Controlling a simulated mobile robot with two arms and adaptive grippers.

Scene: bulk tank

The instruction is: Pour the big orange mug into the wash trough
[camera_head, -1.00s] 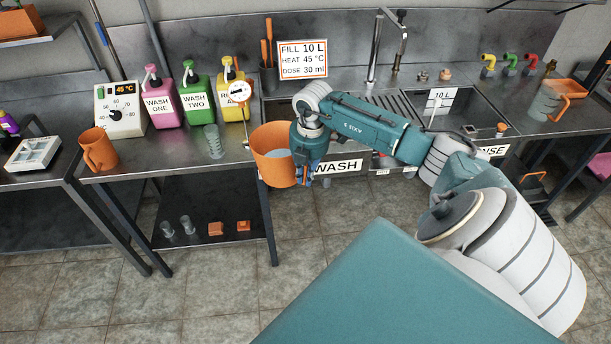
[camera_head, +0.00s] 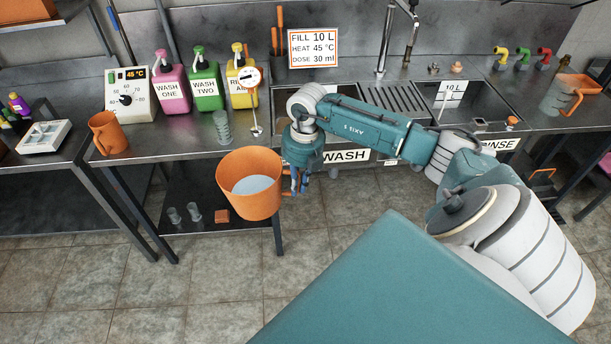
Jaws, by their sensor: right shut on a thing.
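The big orange mug (camera_head: 234,204) is held upright in front of the bench edge, with pale liquid showing inside. My right gripper (camera_head: 298,182) is shut on the mug at its right side, where the handle is; the arm covers part of the grip. The wash trough is behind my right arm and mostly hidden; its WASH label (camera_head: 346,156) shows on the front face, to the right of the mug. My left gripper is not in view.
A smaller orange mug (camera_head: 108,133) stands on the left bench. Pink, green and yellow bottles (camera_head: 206,84) stand behind, near a clear glass (camera_head: 222,128) and a dial thermometer (camera_head: 251,82). The rinse trough (camera_head: 470,103) is to the right. Floor in front is clear.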

